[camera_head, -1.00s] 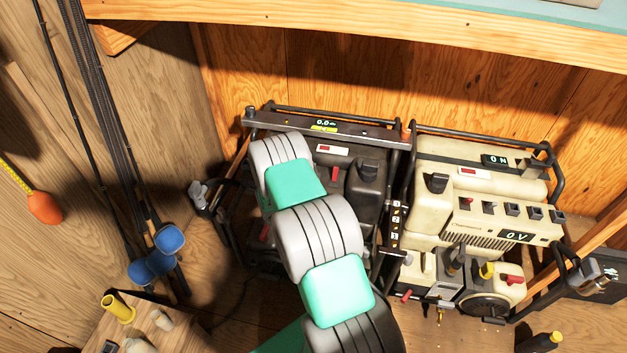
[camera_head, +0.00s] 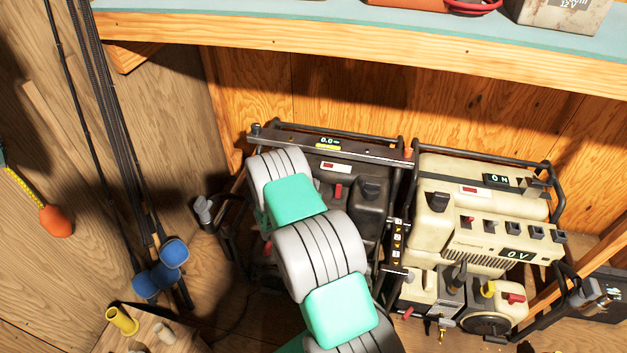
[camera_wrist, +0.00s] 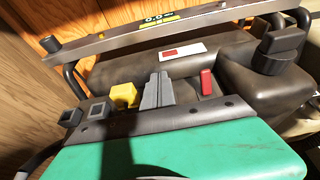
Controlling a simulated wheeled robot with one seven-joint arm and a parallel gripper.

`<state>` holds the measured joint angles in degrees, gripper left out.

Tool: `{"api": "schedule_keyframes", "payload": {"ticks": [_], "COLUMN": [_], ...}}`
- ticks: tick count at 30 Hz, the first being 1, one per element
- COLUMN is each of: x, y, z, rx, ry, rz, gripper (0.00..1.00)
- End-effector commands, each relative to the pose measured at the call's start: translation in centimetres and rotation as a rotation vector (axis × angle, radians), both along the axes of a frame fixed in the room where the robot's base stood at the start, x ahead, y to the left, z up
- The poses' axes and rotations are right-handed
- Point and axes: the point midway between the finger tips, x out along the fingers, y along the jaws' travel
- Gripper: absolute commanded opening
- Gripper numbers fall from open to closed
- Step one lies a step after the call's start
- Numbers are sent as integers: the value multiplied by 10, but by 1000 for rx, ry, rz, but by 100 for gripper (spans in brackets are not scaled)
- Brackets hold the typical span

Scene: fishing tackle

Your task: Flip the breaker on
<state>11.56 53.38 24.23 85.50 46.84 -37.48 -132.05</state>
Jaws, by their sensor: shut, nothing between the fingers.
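A dark generator (camera_head: 285,140) stands under the shelf. On its top are a red lever (camera_head: 338,190), a white plate with a red rocker and a black knob (camera_head: 370,188). The red lever also shows in the wrist view (camera_wrist: 207,82), beside the knob (camera_wrist: 277,48). Which control is the breaker cannot be read. My gripper (camera_wrist: 160,78) is shut and empty, its grey fingers reaching over the generator's top, just left of the red lever; contact cannot be judged. In the head view my arm hides my gripper and much of the generator's left and front.
A cream generator (camera_head: 455,215) with displays and several switches stands close on the right. Metal frame bars (camera_head: 335,140) edge the dark generator's top. A yellow block (camera_wrist: 124,95) is left of my fingers. The shelf (camera_head: 300,40) overhangs behind; fishing rods (camera_head: 118,130) lean at left.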

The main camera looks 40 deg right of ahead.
Motion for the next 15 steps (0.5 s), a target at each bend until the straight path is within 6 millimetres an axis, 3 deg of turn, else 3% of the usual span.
{"api": "schedule_keyframes", "payload": {"ticks": [1,9,15], "x": [-5,-20,-26], "y": [9,22,29], "z": [11,73,96], "rx": [-1,0,0], "ry": [2,-3,-1], "rz": [3,-4,-4], "gripper": [0,0,0]}}
